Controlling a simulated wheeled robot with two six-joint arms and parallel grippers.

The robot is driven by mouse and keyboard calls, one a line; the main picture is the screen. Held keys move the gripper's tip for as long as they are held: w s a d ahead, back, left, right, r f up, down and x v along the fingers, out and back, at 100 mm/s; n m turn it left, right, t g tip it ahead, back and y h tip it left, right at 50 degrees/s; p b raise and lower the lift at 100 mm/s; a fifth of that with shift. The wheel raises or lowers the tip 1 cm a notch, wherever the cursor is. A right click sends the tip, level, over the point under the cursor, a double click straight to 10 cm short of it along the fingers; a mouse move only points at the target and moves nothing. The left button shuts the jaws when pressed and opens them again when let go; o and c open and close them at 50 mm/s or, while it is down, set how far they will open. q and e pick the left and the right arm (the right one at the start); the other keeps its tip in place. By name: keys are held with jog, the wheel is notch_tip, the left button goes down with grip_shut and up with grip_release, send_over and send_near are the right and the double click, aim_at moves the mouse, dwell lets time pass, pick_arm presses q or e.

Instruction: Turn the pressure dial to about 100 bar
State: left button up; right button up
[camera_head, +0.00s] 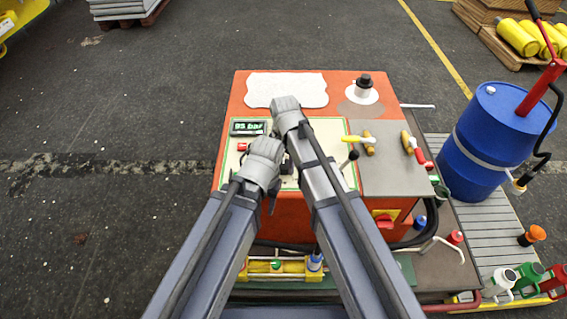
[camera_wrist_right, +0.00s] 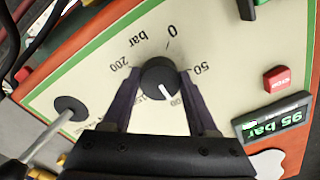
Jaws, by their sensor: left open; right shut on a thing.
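The pressure dial, a round black knob (camera_wrist_right: 158,73) with a white pointer line, shows in the right wrist view on a cream panel. Its pointer is near the 100 mark, which is partly covered. My right gripper (camera_wrist_right: 161,80) is shut on the knob, one dark finger on each side. The green display reads 95 bar in the right wrist view (camera_wrist_right: 275,121) and in the head view (camera_head: 248,127). In the head view my arms hide the knob. My left gripper (camera_head: 277,190) is open, low in front of the panel.
A red stop button (camera_wrist_right: 276,78) is beside the display. The orange console (camera_head: 240,95) also carries yellow-handled valves (camera_head: 358,139). A blue drum (camera_head: 487,135) stands at the right.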

aim_at(284, 164)
jog(key=o, duration=1.4)
notch_tip(284, 164, up, 8)
jog(key=p, duration=0.8)
jog(key=shift+f, duration=0.1)
jog(key=s+d+n, duration=0.4)
jog(key=s+d, duration=0.1)
jog(key=d, duration=0.4)
jog(key=s+d+n, duration=0.3)
jog(key=s+d, duration=0.1)
jog(key=d, duration=0.4)
jog(key=s+a+n, duration=0.1)
jog(key=s+a, duration=0.1)
jog(key=a, duration=0.1)
jog(key=s+a+n+h, duration=0.1)
jog(key=s+a, duration=0.1)
jog(key=a, duration=0.2)
jog(key=s+a+n, duration=0.2)
jog(key=a, duration=0.2)
jog(key=shift+r, duration=0.35)
